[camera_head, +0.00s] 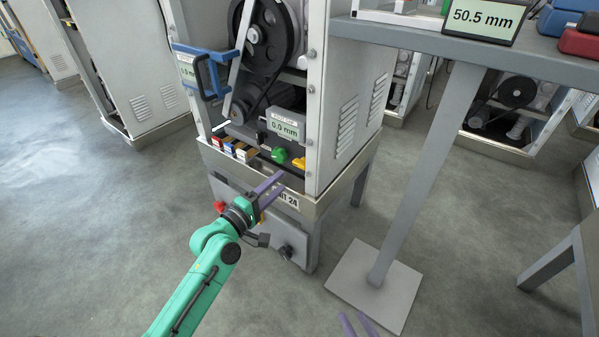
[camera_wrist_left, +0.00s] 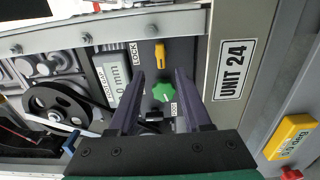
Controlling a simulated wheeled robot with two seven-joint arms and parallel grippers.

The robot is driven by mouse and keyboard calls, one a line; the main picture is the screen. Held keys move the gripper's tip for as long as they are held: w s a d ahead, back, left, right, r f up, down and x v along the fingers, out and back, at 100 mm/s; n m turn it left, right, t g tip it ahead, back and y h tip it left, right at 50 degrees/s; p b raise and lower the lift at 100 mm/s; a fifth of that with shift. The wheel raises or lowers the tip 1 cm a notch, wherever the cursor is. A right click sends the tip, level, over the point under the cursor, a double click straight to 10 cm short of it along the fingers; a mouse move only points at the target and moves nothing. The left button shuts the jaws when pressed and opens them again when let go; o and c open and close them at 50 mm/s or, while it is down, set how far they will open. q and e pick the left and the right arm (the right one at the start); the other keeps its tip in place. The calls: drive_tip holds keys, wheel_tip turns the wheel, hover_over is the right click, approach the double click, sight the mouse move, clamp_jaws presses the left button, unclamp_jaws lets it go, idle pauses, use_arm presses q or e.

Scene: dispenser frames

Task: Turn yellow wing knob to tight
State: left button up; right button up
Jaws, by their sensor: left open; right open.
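The yellow wing knob (camera_head: 299,162) sits on the dark lower panel inside the machine's open front. In the left wrist view the yellow wing knob (camera_wrist_left: 161,62) lies beside a LOCK label, just beyond the fingertips. A green lobed knob (camera_wrist_left: 163,91) is next to it, seen between the fingers; it also shows in the head view (camera_head: 279,155). My left gripper (camera_head: 282,179) is open and empty, in front of the panel; its purple fingers (camera_wrist_left: 160,76) point toward the yellow knob. My right gripper (camera_head: 357,322) shows only its fingertips at the bottom edge, apart and empty.
A display reading 0.0 mm (camera_head: 286,128) stands above the knobs. The cabinet's side wall (camera_head: 345,100) bounds the opening on the right. A table post (camera_head: 425,170) stands further right.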

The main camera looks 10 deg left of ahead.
sight(298, 166)
use_arm(q)
drive_tip(key=b+x, duration=0.1)
drive_tip(key=x, duration=0.7)
drive_tip(key=shift+f+b, duration=0.15)
drive_tip(key=shift+b, duration=0.25)
drive_tip(key=shift+w+d, duration=0.1)
drive_tip(key=shift+w, duration=0.4)
clamp_jaws()
